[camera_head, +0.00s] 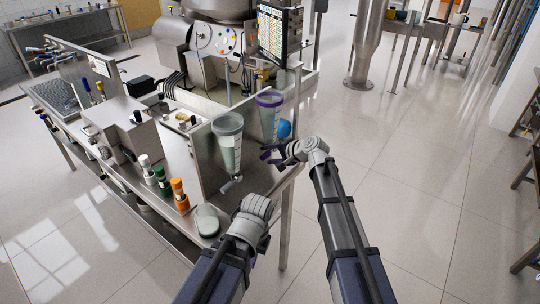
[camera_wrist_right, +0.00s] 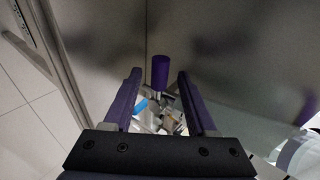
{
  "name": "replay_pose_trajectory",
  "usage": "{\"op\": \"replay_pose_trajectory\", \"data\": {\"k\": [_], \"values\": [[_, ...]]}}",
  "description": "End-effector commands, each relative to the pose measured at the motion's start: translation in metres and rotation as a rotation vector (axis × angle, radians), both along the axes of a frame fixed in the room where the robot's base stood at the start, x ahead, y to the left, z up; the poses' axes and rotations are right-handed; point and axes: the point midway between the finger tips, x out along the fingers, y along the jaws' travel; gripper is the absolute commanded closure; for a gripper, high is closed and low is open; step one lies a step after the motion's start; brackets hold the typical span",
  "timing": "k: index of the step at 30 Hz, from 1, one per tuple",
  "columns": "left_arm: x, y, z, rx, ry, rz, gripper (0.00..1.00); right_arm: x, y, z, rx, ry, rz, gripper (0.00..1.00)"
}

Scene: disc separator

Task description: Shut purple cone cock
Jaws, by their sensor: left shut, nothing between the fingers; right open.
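The purple-rimmed cone (camera_head: 269,108) is a clear graduated funnel at the back end of the steel bench in the head view. The purple cock handle (camera_wrist_right: 160,72) shows in the right wrist view as a short upright cylinder. My right gripper (camera_wrist_right: 159,76) is open, with a finger on either side of that handle in the picture; contact cannot be told. In the head view my right gripper (camera_head: 272,153) is just below the purple-rimmed cone and hides its outlet. My left gripper (camera_head: 252,214) is shut and empty near the bench's front corner.
A grey-rimmed cone (camera_head: 228,145) hangs left of the purple one. A round glass dish (camera_head: 207,221) and white, green and orange capped bottles (camera_head: 179,195) stand on the bench. A blue ball-shaped object (camera_head: 284,129) is beside the purple cone.

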Motion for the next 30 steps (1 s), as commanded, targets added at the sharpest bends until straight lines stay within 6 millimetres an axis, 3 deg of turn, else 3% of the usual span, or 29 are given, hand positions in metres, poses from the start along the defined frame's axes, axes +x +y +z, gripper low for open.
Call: {"op": "replay_pose_trajectory", "data": {"k": [10,22,30], "values": [[0.000,0.000,0.006,0.000,0.000,0.000,1.00,-0.005,-0.005,0.006,0.000,0.000,-0.001,0.43],[0.000,0.000,0.041,0.000,0.000,0.000,1.00,-0.039,-0.041,0.041,0.000,0.000,-0.001,0.43],[0.000,0.000,0.043,0.000,0.000,0.000,1.00,-0.044,-0.049,0.043,0.000,0.000,0.000,0.43]]}}
